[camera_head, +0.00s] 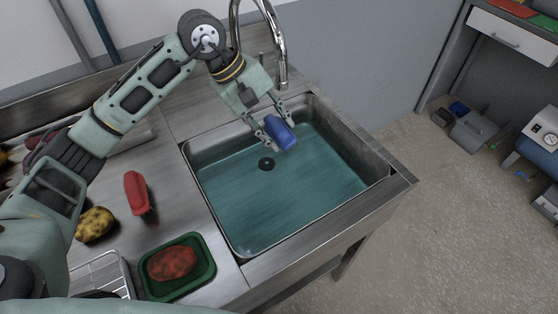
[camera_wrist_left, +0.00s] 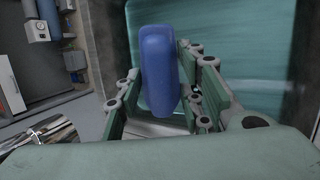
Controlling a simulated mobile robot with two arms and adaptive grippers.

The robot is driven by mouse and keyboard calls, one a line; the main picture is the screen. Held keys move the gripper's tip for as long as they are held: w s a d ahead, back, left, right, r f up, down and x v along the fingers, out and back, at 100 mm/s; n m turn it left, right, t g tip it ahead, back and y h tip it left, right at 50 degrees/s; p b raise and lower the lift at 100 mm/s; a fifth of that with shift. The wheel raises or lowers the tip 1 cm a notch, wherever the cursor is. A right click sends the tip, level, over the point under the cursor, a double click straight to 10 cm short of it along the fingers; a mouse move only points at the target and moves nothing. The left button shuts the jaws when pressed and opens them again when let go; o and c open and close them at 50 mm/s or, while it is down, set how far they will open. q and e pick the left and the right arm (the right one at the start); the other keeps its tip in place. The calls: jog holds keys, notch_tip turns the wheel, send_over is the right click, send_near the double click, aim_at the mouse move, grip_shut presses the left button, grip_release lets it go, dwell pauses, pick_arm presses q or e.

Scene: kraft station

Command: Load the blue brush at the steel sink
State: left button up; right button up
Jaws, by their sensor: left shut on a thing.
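The blue brush (camera_head: 281,133) is between the fingers of my left gripper (camera_head: 272,126), held over the far part of the steel sink (camera_head: 375,163). In the left wrist view the blue brush (camera_wrist_left: 158,70) stands long and rounded between the fingers of my left gripper (camera_wrist_left: 165,90), which is shut on it. The sink holds greenish water (camera_head: 300,195), and a dark round drain (camera_head: 266,163) shows in it. I cannot tell whether the brush touches the water. My right gripper is not in view.
A curved metal faucet (camera_head: 281,45) stands behind the sink, close to my left wrist. On the counter left of the sink are a red brush-like object (camera_head: 138,192), a yellow sponge-like lump (camera_head: 94,224) and a green tray (camera_head: 207,268) holding a reddish lump (camera_head: 172,262).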

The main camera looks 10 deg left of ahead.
aim_at(286, 127)
pick_arm(q)
jog(key=shift+r+p, duration=0.65)
jog(key=shift+r, duration=1.35)
